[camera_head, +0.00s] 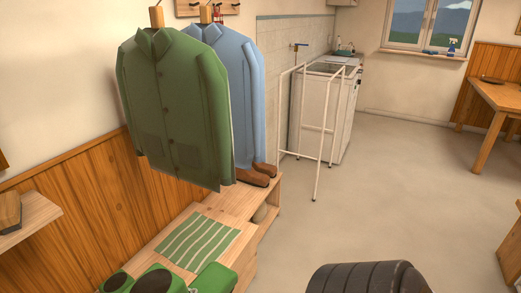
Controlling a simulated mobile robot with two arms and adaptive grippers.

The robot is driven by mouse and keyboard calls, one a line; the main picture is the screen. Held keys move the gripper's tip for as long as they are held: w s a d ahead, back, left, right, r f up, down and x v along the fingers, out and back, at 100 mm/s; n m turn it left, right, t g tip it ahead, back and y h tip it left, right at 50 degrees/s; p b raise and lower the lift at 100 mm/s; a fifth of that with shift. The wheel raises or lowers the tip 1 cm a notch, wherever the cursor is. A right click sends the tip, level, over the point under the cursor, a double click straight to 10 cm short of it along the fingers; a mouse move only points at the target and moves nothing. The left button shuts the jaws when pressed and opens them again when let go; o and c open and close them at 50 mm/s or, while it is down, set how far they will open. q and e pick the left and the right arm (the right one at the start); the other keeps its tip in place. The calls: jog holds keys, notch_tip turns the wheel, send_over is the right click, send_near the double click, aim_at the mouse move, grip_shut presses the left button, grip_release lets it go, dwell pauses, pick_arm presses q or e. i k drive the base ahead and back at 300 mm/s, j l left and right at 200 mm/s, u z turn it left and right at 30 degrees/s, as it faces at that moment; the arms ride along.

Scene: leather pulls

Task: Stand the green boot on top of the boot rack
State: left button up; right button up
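Green objects with dark round openings, which look like boot tops, show at the bottom left edge: one green boot (117,281) and a larger one beside it (136,289). Another green piece (213,278) lies to their right; I cannot tell whether it is part of a boot. All are cut off by the frame. A low wooden rack or bench (168,235) runs along the wall, with a raised far section (232,198); I take it to be the boot rack. Neither of my grippers is in view.
A green-striped mat (198,242) lies on the bench. Brown shoes (254,176) stand at its far end. A green jacket (175,110) and a blue shirt (248,85) hang above. A white frame (317,130) stands beyond. The floor to the right is open.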

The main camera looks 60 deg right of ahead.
aim_at(229, 204)
jog(key=l+z, duration=0.1)
jog(key=l, duration=2.45)
